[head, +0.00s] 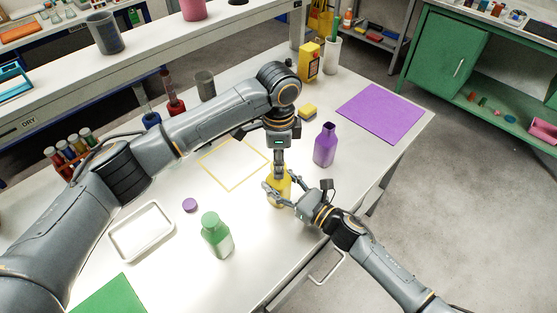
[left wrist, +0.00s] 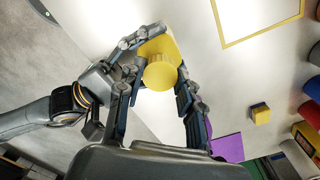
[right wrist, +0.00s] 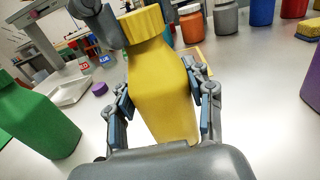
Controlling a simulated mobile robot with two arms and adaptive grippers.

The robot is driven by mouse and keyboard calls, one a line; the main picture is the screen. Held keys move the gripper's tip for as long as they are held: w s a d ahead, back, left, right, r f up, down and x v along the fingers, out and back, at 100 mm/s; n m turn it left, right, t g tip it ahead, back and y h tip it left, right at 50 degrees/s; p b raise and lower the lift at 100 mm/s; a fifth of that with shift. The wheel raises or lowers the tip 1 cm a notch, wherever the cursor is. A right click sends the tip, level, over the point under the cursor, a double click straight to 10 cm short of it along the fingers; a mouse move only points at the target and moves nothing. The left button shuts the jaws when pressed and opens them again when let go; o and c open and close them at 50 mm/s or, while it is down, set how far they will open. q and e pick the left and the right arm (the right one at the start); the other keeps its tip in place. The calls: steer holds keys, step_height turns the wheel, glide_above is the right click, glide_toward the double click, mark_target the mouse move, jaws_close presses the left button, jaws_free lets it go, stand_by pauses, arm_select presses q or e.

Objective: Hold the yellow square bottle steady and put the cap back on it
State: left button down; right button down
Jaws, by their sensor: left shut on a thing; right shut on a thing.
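The yellow square bottle (head: 279,190) stands upright near the table's front edge. My right gripper (right wrist: 160,95) is shut around its body, one finger on each side. The yellow cap (left wrist: 160,73) is at the top of the bottle, in line with the neck; it also shows in the right wrist view (right wrist: 143,24). No gap between cap and bottle shows there, but I cannot tell if it is screwed down. My left gripper (head: 278,168) points down from above and is shut on the cap. In the head view the fingers hide most of the cap and bottle.
A green bottle (head: 216,238) with its cap stands to the left, near a loose purple cap (head: 190,205) and a white tray (head: 141,232). An uncapped purple bottle (head: 325,146) stands close on the right. A yellow outlined square (head: 233,164) lies bare behind.

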arm_select(q)
steer(key=m, duration=0.7)
steer(key=shift+w, duration=0.1)
steer(key=m, duration=0.5)
steer(key=shift+m, duration=0.3)
steer(key=c, duration=0.9)
jaws_free()
steer(key=shift+o, duration=0.2)
steer(key=shift+r, duration=2.25)
steer(key=shift+c, duration=0.4)
